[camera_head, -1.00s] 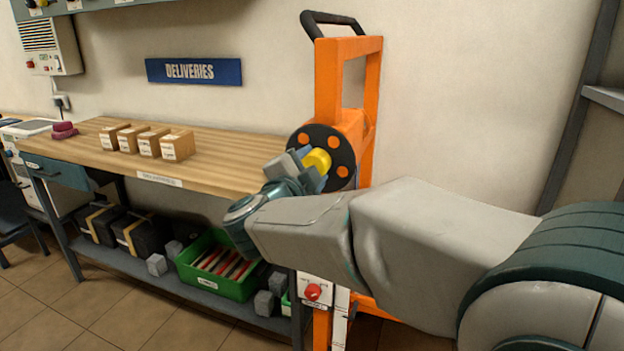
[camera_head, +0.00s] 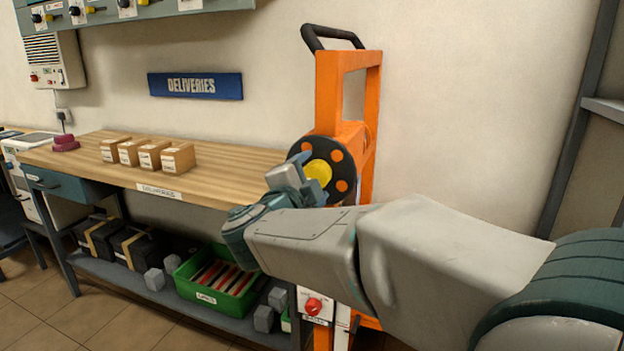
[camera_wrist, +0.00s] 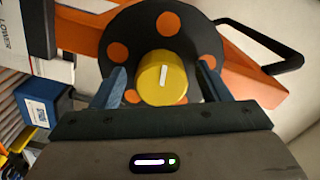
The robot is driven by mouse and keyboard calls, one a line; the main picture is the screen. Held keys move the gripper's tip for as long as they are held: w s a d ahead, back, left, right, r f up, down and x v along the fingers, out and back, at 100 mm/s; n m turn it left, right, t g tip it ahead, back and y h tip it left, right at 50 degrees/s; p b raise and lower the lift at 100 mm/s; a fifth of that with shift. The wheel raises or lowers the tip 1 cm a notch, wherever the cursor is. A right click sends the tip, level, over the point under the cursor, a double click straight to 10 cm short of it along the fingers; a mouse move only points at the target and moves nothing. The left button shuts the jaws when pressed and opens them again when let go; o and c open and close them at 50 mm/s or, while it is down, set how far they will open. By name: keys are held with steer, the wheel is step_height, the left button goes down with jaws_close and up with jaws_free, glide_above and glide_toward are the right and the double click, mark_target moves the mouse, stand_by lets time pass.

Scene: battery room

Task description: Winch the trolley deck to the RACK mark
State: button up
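The orange trolley frame (camera_head: 370,110) stands at the right end of the bench. A black winch disc with orange dots (camera_head: 340,160) is on it, with a yellow hub knob (camera_head: 318,172) at its centre. In the wrist view the yellow knob (camera_wrist: 158,78), with a white line on its face, sits between the two fingers of my gripper (camera_wrist: 162,84). A gap shows on each side, so my gripper is open and not clamped on it. In the head view my gripper (camera_head: 310,178) is in front of the disc. I cannot make out the deck or a RACK mark.
The wooden bench (camera_head: 225,168) holds several small cartons (camera_head: 178,158). Below, a green crate (camera_head: 208,295) and black boxes are on the lower shelf. A red knob (camera_head: 313,306) is low on the trolley. A black handle (camera_head: 333,35) tops the frame.

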steer(key=shift+s, duration=0.1)
steer(key=p+v, duration=0.1)
steer(key=v, duration=1.2)
steer(key=shift+s, duration=0.35)
steer(key=shift+a, duration=0.1)
